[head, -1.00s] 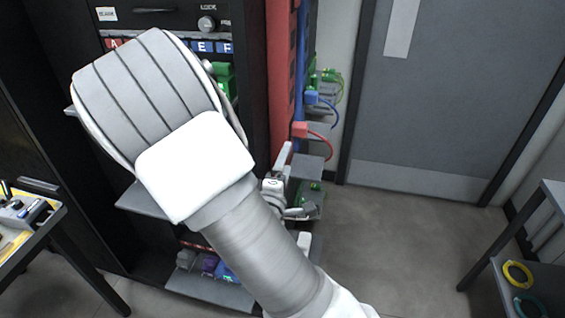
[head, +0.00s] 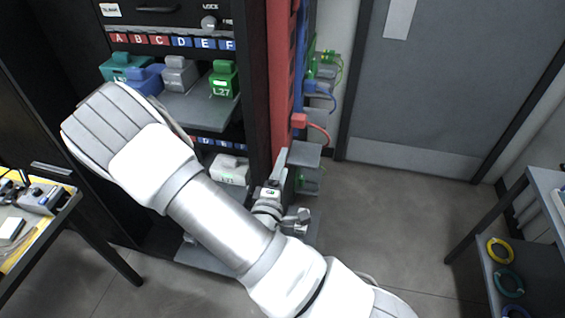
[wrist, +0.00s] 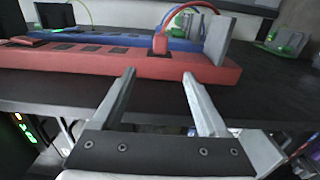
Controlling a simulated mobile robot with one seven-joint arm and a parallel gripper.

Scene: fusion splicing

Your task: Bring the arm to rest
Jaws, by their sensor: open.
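My gripper (wrist: 159,76) is open in the wrist view, with nothing between its two fingers. Beyond its fingertips lies a red power strip (wrist: 110,63) with a red plug (wrist: 160,42) in it; I see a gap of dark surface between them. In the head view my arm runs from the lower right to a large bent joint at the left. Part of my wrist shows near the rack's right edge, and the fingers are not clear there.
A rack shelf (head: 195,112) carries teal, blue, grey and green (head: 223,80) modules. A white module (head: 230,168) sits lower. The red strip (head: 283,80) runs up the rack's side. Tables stand left and right, the right one with coiled cables (head: 508,282). Floor before the door (head: 450,90) is clear.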

